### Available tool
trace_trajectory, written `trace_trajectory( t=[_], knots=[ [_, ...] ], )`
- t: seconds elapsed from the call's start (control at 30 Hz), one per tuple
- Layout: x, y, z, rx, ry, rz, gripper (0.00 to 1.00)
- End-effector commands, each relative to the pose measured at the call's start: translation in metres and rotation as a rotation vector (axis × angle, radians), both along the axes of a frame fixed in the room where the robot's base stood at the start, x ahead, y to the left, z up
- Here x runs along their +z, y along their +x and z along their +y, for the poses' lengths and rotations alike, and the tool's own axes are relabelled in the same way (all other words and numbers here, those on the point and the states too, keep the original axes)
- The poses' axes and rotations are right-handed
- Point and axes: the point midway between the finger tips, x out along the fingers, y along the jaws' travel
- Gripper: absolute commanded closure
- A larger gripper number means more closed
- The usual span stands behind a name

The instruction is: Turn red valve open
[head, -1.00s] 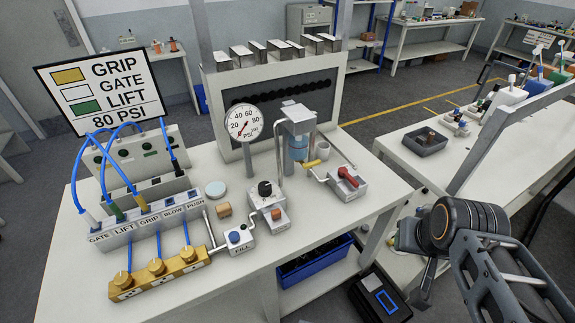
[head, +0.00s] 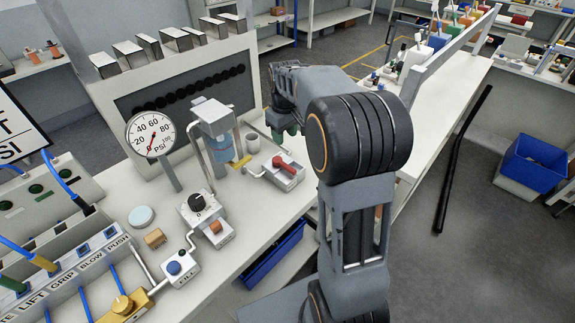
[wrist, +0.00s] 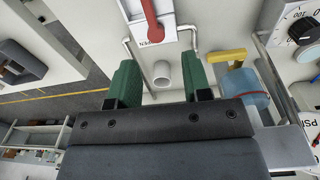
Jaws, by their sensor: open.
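The red valve is a red lever handle (head: 283,162) on a small pale box (head: 287,180) on the white bench. In the wrist view the red lever (wrist: 151,22) stands at the top centre, its lower end near lettering that seems to read OPEN upside down. My gripper (wrist: 160,84) is open and empty, with two green fingers spread apart. The fingers are apart from the lever, which lies beyond them in the wrist view. In the head view my gripper is behind the valve, largely hidden by my arm, with one green finger partly showing.
A white cup (wrist: 163,73) shows between the fingers in the wrist view. Beside the valve stand a blue filter bowl (head: 220,150) with a yellow handle (head: 240,161), a pressure gauge (head: 150,133) and a black-knobbed regulator (head: 198,203). Thin pipes meet the valve box.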

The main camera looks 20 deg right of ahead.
Motion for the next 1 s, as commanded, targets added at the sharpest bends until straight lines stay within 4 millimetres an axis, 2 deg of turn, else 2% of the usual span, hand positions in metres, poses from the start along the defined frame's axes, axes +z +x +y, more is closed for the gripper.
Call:
trace_trajectory(
  t=[0.1, 0.27, 0.47, 0.8, 1.0],
  knots=[
    [-0.015, 0.016, -0.012, 0.027, 0.004, 0.032, 0.55],
    [-0.030, 0.025, -0.020, 0.046, 0.009, 0.053, 0.55],
    [-0.060, 0.025, -0.021, 0.048, 0.010, 0.058, 0.55],
    [-0.123, 0.025, -0.021, 0.046, 0.009, 0.057, 0.55],
    [-0.148, 0.025, -0.021, 0.046, 0.009, 0.054, 0.55]
  ],
)
